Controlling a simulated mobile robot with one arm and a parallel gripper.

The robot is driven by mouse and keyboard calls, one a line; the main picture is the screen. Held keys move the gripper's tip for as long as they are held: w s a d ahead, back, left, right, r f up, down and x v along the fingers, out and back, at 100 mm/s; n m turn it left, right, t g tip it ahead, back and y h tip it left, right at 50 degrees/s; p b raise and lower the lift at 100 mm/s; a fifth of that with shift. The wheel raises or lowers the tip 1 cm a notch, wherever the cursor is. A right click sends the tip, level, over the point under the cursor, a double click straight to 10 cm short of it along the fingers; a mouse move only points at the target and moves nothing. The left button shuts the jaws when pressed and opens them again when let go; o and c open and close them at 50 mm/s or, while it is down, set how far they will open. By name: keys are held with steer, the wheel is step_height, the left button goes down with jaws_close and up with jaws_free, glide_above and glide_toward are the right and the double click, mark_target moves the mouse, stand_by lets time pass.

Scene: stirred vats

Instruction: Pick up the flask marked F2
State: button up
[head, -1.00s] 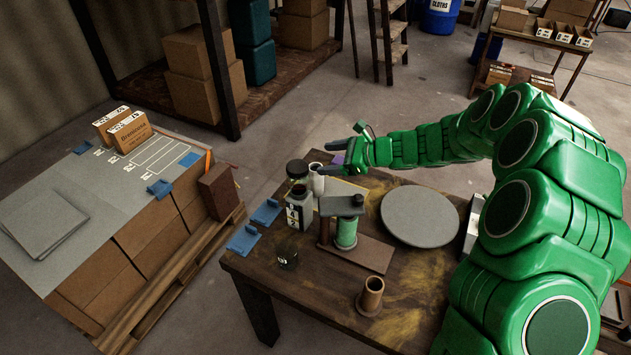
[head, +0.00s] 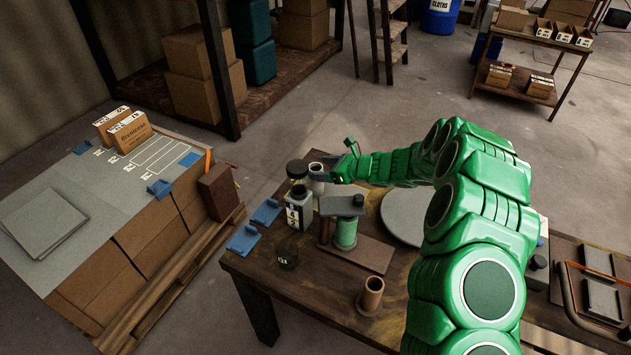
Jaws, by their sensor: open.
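I cannot read an F2 mark on any vessel. A pale grey cylindrical vessel (head: 317,183) stands upright at the back left of the wooden table, and my gripper (head: 328,168) is right beside it. The jaws are open; whether they are around the vessel or only next to it I cannot tell. A dark-capped jar (head: 297,173) stands to its left. In front is a bottle with a white label (head: 299,209) showing a 4 and a 2. A small dark glass jar (head: 288,256) with an unreadable mark stands nearer the front edge.
A grey-topped stand with a green cylinder (head: 346,232) stands close in front of my gripper. A brown cup (head: 371,294) is near the table front.

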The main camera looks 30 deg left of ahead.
mark_target(311, 169)
steer(key=shift+x, duration=2.5)
steer(key=shift+s+d, duration=0.1)
steer(key=c, duration=1)
